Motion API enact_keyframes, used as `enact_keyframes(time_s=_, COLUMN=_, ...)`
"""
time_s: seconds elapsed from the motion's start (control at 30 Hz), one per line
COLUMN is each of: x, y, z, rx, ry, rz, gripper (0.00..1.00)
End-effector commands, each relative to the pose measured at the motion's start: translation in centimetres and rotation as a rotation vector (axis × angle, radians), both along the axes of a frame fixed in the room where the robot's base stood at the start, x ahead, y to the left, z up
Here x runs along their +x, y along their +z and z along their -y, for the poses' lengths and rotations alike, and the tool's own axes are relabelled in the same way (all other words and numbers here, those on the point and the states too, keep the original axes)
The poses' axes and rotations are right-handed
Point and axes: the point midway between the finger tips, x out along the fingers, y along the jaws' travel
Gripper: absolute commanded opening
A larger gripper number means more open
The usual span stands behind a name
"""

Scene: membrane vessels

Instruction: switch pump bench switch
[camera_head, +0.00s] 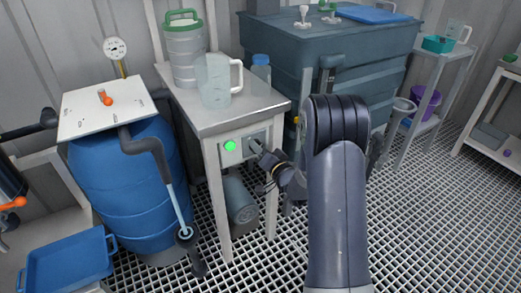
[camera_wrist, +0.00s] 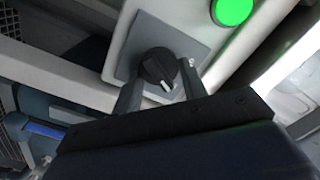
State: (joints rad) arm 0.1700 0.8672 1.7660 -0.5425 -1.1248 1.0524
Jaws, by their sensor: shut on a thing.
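The pump bench (camera_head: 225,118) is a white table with a panel on its front edge. A black rotary switch knob (camera_wrist: 160,68) sits on a grey plate (camera_wrist: 188,43) on that panel. A round green light (camera_head: 230,146) is lit to the left of the switch in the head view; it also shows in the wrist view (camera_wrist: 232,10). My gripper (camera_head: 258,147) is at the panel, with its two fingers (camera_wrist: 158,92) on either side of the knob, shut on it. The knob's white mark points toward the lower right in the wrist view.
A clear pitcher (camera_head: 215,82), a green-lidded container (camera_head: 184,50) and a blue-capped bottle (camera_head: 261,70) stand on the bench. A blue barrel (camera_head: 120,190) with a pipe is to the left. A large grey-blue tank (camera_head: 290,50) is behind my arm. Grating floor lies in front.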

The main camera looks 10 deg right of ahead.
Motion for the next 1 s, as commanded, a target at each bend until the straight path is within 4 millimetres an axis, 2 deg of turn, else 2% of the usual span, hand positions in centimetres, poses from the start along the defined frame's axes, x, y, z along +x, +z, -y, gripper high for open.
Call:
enact_keyframes(time_s=0.3, x=0.0, y=0.1, z=0.0, rx=0.004, ry=-0.001, rz=0.001, gripper=0.18)
enact_keyframes(time_s=0.33, x=0.0, y=0.1, z=0.0, rx=0.004, ry=-0.001, rz=0.001, gripper=0.41)
enact_keyframes(time_s=0.6, x=0.0, y=0.0, z=0.0, rx=0.002, ry=0.000, rz=0.001, gripper=0.62)
enact_keyframes(time_s=0.87, x=-0.2, y=0.0, z=0.1, rx=0.002, ry=-0.001, rz=0.000, gripper=0.62)
enact_keyframes(time_s=1.0, x=-1.5, y=0.1, z=0.6, rx=0.003, ry=-0.003, rz=-0.003, gripper=0.62)
